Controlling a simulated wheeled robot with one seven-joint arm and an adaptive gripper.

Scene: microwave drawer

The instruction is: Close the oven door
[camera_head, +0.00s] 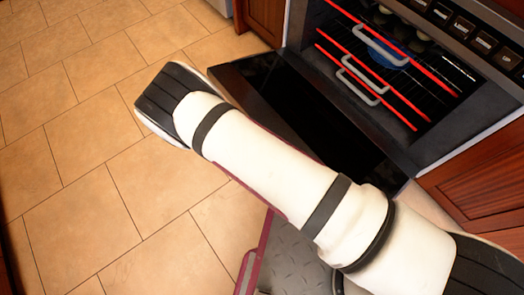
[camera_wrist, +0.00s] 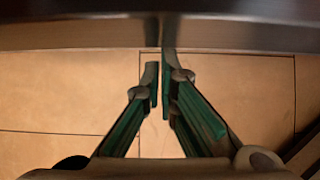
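The oven door (camera_head: 318,118) is folded down open, a dark panel extending out from the oven (camera_head: 300,25) in the head view. My arm passes in front of it and hides part of its near edge. In the wrist view, a dark horizontal band (camera_wrist: 80,35), which looks like the door's edge, crosses the top. My gripper (camera_wrist: 160,80) points at this band, its fingers drawn together with only a thin gap and nothing seen between them. The fingertips are close to the band; I cannot tell whether they touch. The head view does not show my gripper.
Inside the oven are racks with glowing red bars (camera_head: 375,62), grey handle-like loops (camera_head: 362,82) and a blue round item (camera_head: 385,52). Control buttons (camera_head: 462,27) line its upper right. Wooden cabinets (camera_head: 480,180) flank it. The tiled floor (camera_head: 70,140) at left is clear.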

